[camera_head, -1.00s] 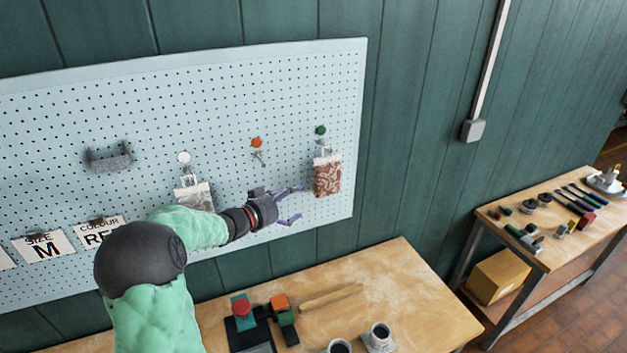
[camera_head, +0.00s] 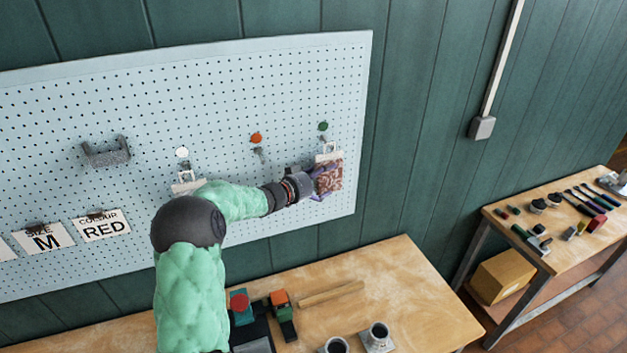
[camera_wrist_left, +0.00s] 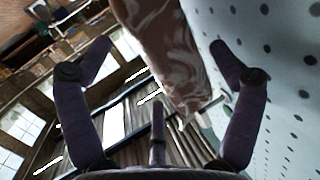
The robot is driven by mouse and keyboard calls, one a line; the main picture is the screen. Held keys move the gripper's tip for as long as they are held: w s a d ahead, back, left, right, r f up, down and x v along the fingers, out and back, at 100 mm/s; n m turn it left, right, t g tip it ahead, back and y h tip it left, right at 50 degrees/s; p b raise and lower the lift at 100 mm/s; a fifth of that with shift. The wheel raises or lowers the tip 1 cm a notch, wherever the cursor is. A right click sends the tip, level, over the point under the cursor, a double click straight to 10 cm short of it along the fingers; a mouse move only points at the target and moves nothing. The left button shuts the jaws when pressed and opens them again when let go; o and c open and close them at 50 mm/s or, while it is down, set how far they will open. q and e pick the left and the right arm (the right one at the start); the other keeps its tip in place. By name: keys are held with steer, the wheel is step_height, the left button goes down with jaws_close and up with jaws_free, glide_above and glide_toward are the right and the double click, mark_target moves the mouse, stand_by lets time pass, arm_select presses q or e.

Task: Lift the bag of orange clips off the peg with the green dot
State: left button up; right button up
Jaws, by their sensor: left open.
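The bag of orange clips (camera_head: 328,176) hangs by a pale top loop on the peg under the green dot (camera_head: 323,126), at the right end of the pegboard. It looks reddish-brown with pale marks. My left gripper (camera_head: 325,184) is at the bag, its purple fingers on either side of the bag's lower part. In the left wrist view the fingers (camera_wrist_left: 160,75) are spread, with the bag (camera_wrist_left: 168,50) between and beyond them. Whether a finger touches the bag I cannot tell. My right gripper is not in view.
The pegboard (camera_head: 60,115) is close behind the bag. Left along it are an orange dot (camera_head: 256,138) over a bare peg, a white dot (camera_head: 182,152) over a partly hidden bag (camera_head: 187,182), and a grey bracket (camera_head: 106,154). A workbench (camera_head: 415,285) with cups stands below.

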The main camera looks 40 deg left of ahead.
arm_select(q)
steer(key=shift+w+f, duration=0.15)
steer(key=shift+w, duration=0.45)
steer(key=shift+s, duration=0.1)
steer(key=c, duration=1.5)
steer(key=shift+r+p, duration=0.8)
steer(key=shift+r, duration=0.05)
steer(key=shift+d, duration=0.15)
